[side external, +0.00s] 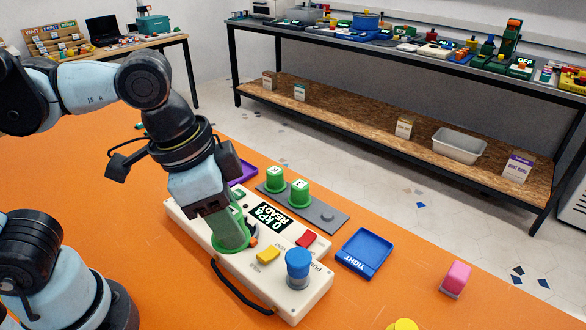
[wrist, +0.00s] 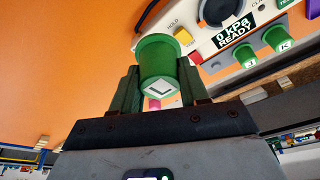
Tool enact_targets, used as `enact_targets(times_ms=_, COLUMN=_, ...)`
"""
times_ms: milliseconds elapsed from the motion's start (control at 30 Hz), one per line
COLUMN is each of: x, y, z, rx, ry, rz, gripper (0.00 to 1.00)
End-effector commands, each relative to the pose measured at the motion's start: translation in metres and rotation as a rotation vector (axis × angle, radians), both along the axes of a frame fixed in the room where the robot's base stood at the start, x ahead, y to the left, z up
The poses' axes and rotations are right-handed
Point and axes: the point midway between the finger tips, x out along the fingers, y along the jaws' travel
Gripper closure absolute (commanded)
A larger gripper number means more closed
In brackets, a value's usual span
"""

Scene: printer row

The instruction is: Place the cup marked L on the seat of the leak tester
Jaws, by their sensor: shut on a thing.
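My gripper (wrist: 160,88) is shut on the green cup marked L (wrist: 158,60). The white L on its end faces the wrist camera. In the side view my gripper (side external: 231,232) is over the cream leak tester (side external: 318,283), left of its display, and hides most of the cup. The tester (wrist: 200,40) also shows in the wrist view; its display reads "0 kPa READY". A grey round part, probably the seat (wrist: 214,10), lies past the cup at the top edge. The seat is hidden in the side view. I cannot tell whether the cup touches the tester.
Green cups J (wrist: 244,56) and K (wrist: 277,38) stand on a grey rack (side external: 318,214) with a bare spot. The tester has a blue knob (side external: 298,257) and a black handle (side external: 240,291). A blue tray (side external: 364,252) and pink block (side external: 455,279) lie right.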

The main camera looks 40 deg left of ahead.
Motion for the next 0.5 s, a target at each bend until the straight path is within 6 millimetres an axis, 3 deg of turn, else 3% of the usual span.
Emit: enact_targets(times_ms=500, x=0.052, y=0.063, z=-0.048, rx=-0.001, ry=0.0, rz=0.01, gripper=0.85)
